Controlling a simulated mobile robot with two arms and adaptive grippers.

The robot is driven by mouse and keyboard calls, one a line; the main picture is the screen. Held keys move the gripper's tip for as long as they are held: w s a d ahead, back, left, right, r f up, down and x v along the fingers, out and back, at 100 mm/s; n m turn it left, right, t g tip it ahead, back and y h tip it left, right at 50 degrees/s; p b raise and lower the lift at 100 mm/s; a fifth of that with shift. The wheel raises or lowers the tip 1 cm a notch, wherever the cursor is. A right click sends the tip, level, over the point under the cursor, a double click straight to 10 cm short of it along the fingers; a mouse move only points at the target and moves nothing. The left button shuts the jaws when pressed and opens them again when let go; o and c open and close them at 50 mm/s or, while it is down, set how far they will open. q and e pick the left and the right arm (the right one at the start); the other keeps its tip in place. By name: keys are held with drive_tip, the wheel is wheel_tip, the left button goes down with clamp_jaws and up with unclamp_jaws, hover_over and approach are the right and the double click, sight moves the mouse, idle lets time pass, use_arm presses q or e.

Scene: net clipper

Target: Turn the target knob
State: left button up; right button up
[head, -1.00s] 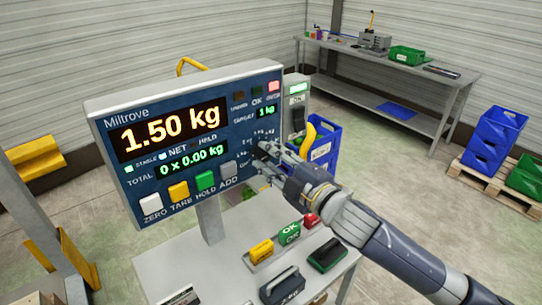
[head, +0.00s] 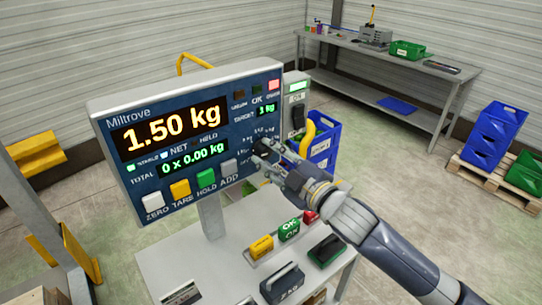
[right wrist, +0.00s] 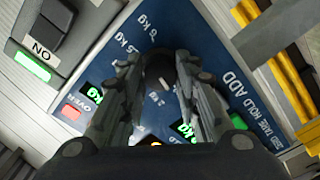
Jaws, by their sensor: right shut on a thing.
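The Miltrove scale display (head: 190,140) stands on a post above a grey bench. It reads 1.50 kg and 0 x 0.00 kg. Its small target window (head: 266,108) reads 1 kg, and the red lamp above it is lit. The dark target knob (head: 262,146) is at the panel's lower right, with kg marks around it. My right gripper (head: 268,166) is at the knob, its fingers partly covering the marks. In the right wrist view the knob (right wrist: 160,72) lies between the two fingers of the right gripper (right wrist: 165,85), which is shut on it. My left gripper is not in view.
White, yellow, green and grey buttons (head: 190,188) line the panel's lower edge. A grey switch box (head: 297,100) stands close on the right. Blocks and a weight (head: 282,284) sit on the bench (head: 225,265) below. Blue bins (head: 489,140) are far right.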

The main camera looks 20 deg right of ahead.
drive_tip(key=o, duration=1.1)
drive_tip(key=shift+v, duration=6)
